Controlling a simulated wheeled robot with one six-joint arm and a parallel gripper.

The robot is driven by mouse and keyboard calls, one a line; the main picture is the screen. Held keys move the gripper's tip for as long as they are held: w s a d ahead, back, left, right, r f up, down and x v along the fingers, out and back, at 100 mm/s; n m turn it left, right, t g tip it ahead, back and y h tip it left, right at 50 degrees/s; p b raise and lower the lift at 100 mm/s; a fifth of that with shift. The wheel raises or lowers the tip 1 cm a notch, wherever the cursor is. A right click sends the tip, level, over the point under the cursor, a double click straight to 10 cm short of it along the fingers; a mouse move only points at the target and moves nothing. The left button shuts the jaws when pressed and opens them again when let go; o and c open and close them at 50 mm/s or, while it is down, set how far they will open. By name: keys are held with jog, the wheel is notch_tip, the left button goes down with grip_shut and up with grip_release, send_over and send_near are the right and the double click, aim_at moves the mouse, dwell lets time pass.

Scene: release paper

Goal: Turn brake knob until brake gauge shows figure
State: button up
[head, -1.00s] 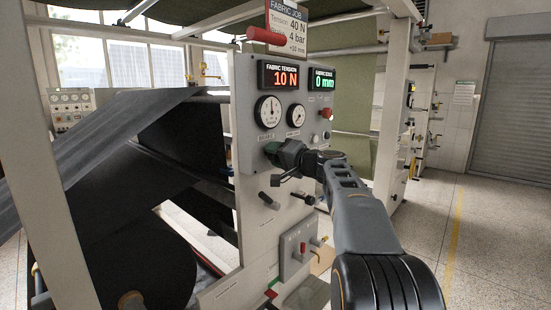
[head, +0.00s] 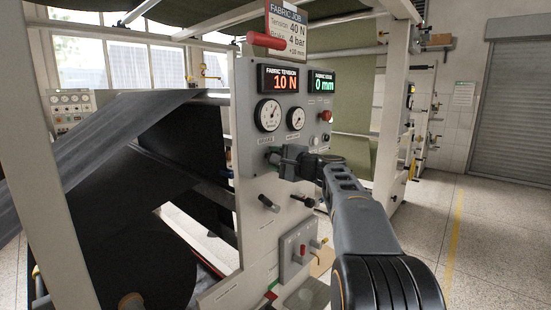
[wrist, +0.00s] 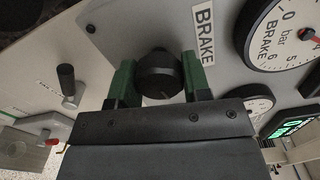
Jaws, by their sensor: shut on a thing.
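The dark round brake knob (wrist: 157,74) sits between the two green fingers of my gripper (wrist: 158,80) in the wrist view, under the BRAKE label (wrist: 204,34). The fingers are shut on it. In the head view my gripper (head: 273,157) is at the panel below the brake gauge (head: 268,115) and hides the knob. The gauge is a white dial; its needle points to the upper right. The dial also shows in the wrist view (wrist: 276,42), cut off by the frame edge, with part of a red needle; I cannot read an exact figure.
A job card (head: 287,28) reads tension 40 N and 4 bar. The fabric tension display (head: 284,79) reads 10 N; a green display (head: 321,82) reads 0 mm. A second dial (head: 296,118), a red button (head: 325,116) and a black lever (head: 268,202) surround my gripper.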

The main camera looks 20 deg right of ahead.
dwell(0.5)
jog(key=o, duration=0.9)
jog(key=shift+o, duration=0.2)
jog(key=b+v, duration=0.2)
jog(key=v, duration=1.1)
jog(key=shift+s, duration=0.4)
jog(key=shift+d, duration=0.1)
